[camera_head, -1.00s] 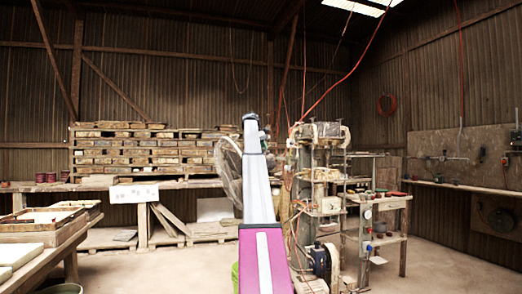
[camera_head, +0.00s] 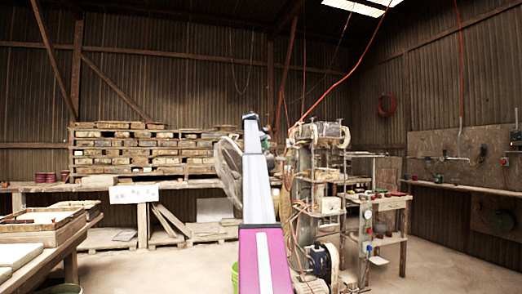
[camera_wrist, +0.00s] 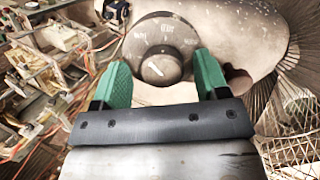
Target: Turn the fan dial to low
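The fan (camera_head: 229,170) stands in the middle of the head view, partly hidden behind my arm. In the wrist view its pale, worn housing (camera_wrist: 222,30) fills the top. The dial is a round grey knob (camera_wrist: 160,68) with a white pointer line slanting up to the left. A dark plate with faded lettering surrounds it; I cannot read the words surely. My gripper (camera_wrist: 163,70) has green fingers, one on each side of the knob. The fingers are open, with a visible gap on both sides. Whether the tips reach the knob's depth is unclear.
A tall press machine (camera_head: 320,190) with hanging cables stands just right of the fan. A stacked rack of boards (camera_head: 140,150) is behind on the left. A table with trays (camera_head: 40,235) is at the front left.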

